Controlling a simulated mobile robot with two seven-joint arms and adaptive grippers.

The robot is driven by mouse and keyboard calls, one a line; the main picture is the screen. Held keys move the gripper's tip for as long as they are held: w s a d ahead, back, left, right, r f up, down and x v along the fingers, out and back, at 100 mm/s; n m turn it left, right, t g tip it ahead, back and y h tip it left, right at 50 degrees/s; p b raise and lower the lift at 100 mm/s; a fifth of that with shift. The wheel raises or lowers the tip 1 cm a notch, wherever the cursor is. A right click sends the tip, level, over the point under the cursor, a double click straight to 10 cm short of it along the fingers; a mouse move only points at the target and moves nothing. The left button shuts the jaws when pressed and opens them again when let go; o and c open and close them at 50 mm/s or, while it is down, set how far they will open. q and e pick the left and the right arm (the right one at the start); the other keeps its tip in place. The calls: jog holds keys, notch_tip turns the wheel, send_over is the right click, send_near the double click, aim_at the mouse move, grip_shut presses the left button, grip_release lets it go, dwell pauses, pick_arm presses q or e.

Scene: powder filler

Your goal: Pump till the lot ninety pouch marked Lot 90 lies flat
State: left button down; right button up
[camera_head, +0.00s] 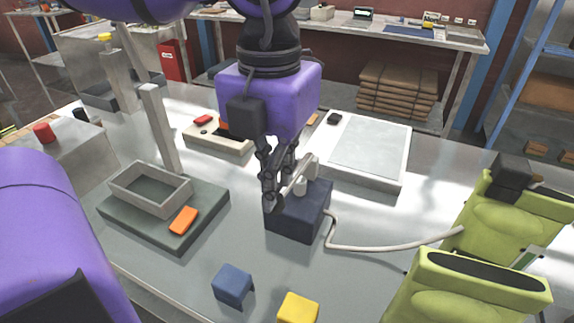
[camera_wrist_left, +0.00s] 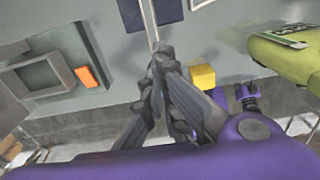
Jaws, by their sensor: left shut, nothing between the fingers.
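A dark navy pump block (camera_head: 298,215) with a grey lever stands on the table's middle. It also shows in the wrist view (camera_wrist_left: 165,12). My left gripper (camera_head: 270,200) is shut and empty, its fingertips at the lever; contact is unclear. In the wrist view its closed fingers (camera_wrist_left: 163,55) are by the lever's end. A pale hose (camera_head: 385,247) runs from the pump to the far green pouch (camera_head: 510,218), which looks rounded. A nearer green pouch (camera_head: 465,290) also bulges. No lot marking is readable. My right gripper is not seen.
A yellow cube (camera_head: 298,308) and a blue cube (camera_head: 232,284) lie in front of the pump. A grey tray (camera_head: 120,200) with an orange block (camera_head: 184,220) is at left. A white-topped panel (camera_head: 370,150) lies behind the pump.

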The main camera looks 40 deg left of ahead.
pick_arm(q)
jog(key=shift+w+r+p, duration=0.15)
jog(key=shift+r+p, duration=0.35)
jog(key=shift+r, duration=0.9)
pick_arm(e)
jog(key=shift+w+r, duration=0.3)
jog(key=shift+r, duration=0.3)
pick_arm(q)
jog(key=shift+r, duration=0.1)
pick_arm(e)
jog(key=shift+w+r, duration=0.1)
pick_arm(q)
jog(key=shift+r+p, duration=1.15)
jog(key=shift+r, duration=1.75)
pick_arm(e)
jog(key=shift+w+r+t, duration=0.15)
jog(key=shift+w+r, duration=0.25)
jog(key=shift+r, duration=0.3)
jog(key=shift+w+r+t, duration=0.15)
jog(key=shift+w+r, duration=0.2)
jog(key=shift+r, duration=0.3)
